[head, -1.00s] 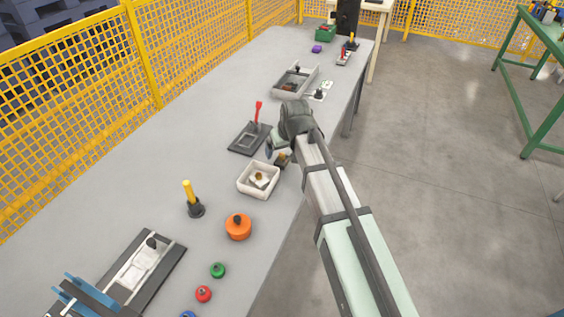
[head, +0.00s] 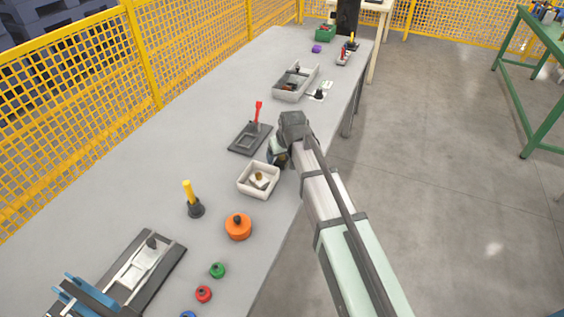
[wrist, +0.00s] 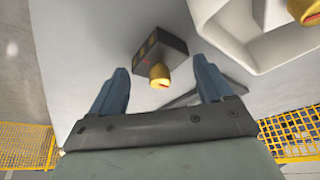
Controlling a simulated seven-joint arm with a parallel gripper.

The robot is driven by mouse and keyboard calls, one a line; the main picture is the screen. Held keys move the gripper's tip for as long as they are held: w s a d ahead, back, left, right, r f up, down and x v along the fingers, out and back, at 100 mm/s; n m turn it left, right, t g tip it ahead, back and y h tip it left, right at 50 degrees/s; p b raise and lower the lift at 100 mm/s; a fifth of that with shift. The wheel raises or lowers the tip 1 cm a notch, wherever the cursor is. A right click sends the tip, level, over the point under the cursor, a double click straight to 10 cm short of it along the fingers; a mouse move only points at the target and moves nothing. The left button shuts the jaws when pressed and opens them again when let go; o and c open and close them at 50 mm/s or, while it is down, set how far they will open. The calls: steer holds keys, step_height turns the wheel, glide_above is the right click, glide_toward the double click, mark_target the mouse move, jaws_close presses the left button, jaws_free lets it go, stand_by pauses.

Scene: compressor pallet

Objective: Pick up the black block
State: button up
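The black block (wrist: 172,46) lies on the grey table, with a yellow knob-like part (wrist: 159,74) at its near end in the wrist view. My gripper (wrist: 160,66) is open, its two blue fingers apart and pointing toward the block. The block shows between and beyond the fingertips, and no contact is visible. In the head view my gripper (head: 276,156) is low over the table's right edge, between the white tray and the dark plate. There the block is mostly hidden by my gripper.
The white tray (head: 244,187) is close beside my gripper; it also shows in the wrist view (wrist: 228,42). A dark plate with a red lever (head: 257,112) stands to the left. An orange round part (head: 238,227) and a yellow-handled peg (head: 188,190) are nearer. Open table lies left.

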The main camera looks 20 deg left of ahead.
steer(key=c, duration=0.7)
